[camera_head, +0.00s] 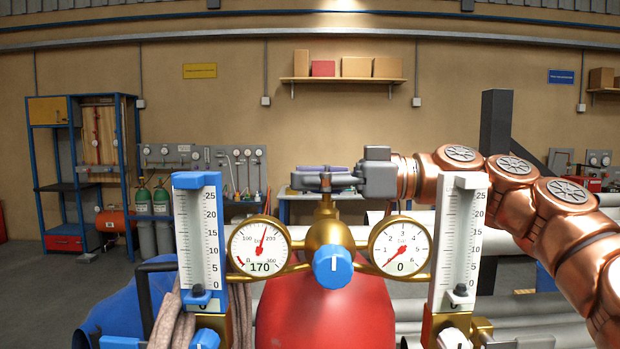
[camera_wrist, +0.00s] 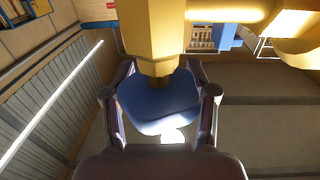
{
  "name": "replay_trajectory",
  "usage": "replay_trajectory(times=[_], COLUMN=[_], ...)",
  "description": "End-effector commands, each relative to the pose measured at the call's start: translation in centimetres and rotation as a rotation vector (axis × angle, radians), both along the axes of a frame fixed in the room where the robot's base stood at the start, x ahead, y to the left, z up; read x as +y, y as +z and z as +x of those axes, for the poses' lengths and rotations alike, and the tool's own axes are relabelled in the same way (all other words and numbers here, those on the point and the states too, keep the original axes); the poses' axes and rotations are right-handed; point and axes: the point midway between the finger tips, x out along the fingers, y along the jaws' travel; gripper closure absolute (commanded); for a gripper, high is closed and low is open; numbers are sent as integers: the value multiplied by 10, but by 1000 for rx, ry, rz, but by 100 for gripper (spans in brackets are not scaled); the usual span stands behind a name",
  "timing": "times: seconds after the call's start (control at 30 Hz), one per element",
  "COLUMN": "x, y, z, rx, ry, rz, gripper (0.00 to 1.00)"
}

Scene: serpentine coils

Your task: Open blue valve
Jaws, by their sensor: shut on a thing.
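My gripper (camera_head: 326,181) is at the top of the brass valve body (camera_head: 325,228), reaching in from the right. In the wrist view its two fingers (camera_wrist: 160,96) are shut on a blue valve handle (camera_wrist: 158,103) on a brass stem (camera_wrist: 157,45). In the head view the fingers largely hide this handle. A separate blue knob (camera_head: 332,267) with a white mark faces forward on the brass body, apart from my gripper. The left gauge (camera_head: 259,248) reads 170 and the right gauge (camera_head: 400,247) reads 0.
A red cylinder (camera_head: 326,315) stands below the brass body. Two upright scales, one blue-backed (camera_head: 203,235) and one white (camera_head: 459,240), flank the gauges. Grey pipes (camera_head: 540,306) run at the right. A blue rack (camera_head: 85,170) stands far left.

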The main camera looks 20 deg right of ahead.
Motion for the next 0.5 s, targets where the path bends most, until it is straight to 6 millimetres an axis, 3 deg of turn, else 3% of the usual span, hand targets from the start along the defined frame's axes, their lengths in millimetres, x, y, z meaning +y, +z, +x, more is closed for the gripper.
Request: replay_trajectory(times=[0.5], x=[2], y=[3], z=[-4], rx=[-1], ry=[208], rz=[3], gripper=[78])
